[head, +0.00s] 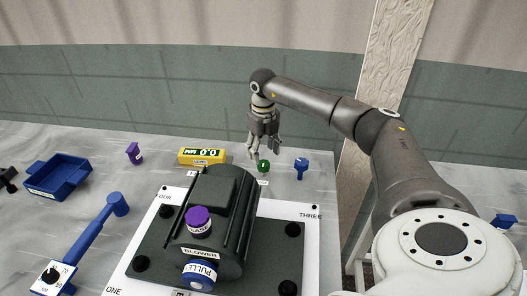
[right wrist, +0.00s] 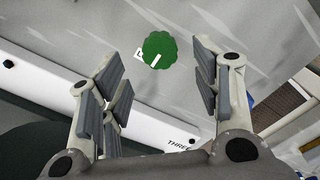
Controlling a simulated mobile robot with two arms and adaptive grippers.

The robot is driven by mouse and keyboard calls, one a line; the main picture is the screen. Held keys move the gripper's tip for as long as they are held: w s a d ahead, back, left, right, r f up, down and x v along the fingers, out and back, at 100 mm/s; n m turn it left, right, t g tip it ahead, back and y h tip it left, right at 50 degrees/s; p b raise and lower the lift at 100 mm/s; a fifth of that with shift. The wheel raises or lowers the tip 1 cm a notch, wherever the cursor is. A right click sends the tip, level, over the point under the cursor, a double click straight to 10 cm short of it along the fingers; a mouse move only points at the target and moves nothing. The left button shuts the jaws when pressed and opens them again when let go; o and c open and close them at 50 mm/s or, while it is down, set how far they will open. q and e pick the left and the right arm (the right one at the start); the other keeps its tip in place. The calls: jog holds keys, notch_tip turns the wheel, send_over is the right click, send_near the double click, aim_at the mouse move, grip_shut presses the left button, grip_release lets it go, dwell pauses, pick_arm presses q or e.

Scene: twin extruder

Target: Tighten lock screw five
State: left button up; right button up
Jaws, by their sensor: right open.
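A green scalloped knob (head: 263,166) stands on the grey table behind the white base plate, with a small white label in front of it. In the right wrist view the green knob (right wrist: 160,50) shows between and beyond the fingers, with its label partly covered. My right gripper (head: 265,153) is open and empty, pointing down just above the knob. Its spread fingers (right wrist: 155,75) frame the knob without visible contact. Black knobs, such as one (head: 292,229) near the label THREE, sit at the dark plate's corners. I cannot read which one is five. My left gripper is not in view.
A dark blower (head: 213,230) with a purple cap (head: 198,219) stands on the white base plate (head: 313,255). A blue key-shaped piece (head: 301,167) stands right of the green knob, and a yellow display (head: 201,156) left. A blue tray (head: 58,177) and blue wrench-like tool (head: 88,235) lie left.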

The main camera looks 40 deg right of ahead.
aim_at(264, 163)
notch_tip(264, 163, up, 7)
dwell(0.3)
jog(key=shift+r, duration=0.15)
dwell(0.3)
